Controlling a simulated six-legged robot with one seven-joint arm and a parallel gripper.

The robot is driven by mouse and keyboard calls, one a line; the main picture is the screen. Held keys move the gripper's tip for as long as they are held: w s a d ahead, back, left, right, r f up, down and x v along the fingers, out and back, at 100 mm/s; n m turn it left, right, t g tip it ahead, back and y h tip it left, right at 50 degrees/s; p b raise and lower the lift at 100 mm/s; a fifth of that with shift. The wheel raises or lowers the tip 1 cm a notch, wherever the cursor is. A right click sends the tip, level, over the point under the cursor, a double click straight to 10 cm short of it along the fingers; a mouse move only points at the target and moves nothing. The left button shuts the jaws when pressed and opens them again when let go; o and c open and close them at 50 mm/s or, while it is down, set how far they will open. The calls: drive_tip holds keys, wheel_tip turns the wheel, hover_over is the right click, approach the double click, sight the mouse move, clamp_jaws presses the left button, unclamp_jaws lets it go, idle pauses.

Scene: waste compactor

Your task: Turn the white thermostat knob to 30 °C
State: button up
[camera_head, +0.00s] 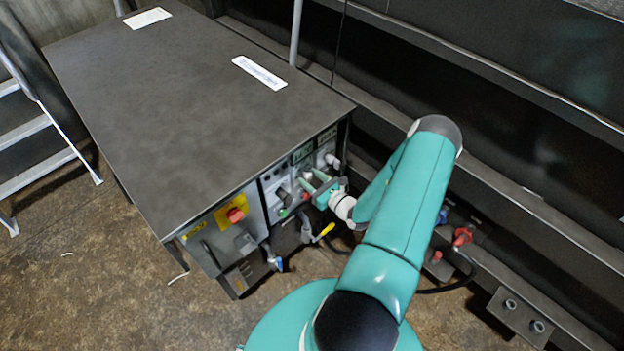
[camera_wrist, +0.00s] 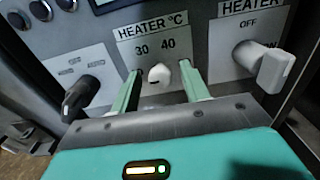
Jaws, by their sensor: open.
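The white thermostat knob (camera_wrist: 160,74) sits on the panel below the label "HEATER °C" (camera_wrist: 152,32), with the marks 30 and 40 above it. My gripper (camera_wrist: 160,68) is open in the wrist view, with one teal finger on each side of the knob. A gap shows between the knob and each finger, and no grip on it is visible. I cannot tell which mark the knob points to. In the head view my gripper (camera_head: 321,187) is at the front panel of the dark cabinet (camera_head: 190,100), and the knob cannot be made out.
A white heater switch (camera_wrist: 272,68) sticks out right of the gripper, near "OFF". A black knob (camera_wrist: 80,97) is on the left. In the head view, a red button (camera_head: 236,214) on yellow and a yellow-handled lever (camera_head: 325,231) are on the cabinet front.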

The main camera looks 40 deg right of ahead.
drive_tip(key=c, duration=1)
drive_tip(key=shift+m, duration=0.4)
drive_tip(key=m, duration=0.5)
drive_tip(key=shift+d, duration=0.1)
drive_tip(key=m, duration=0.6)
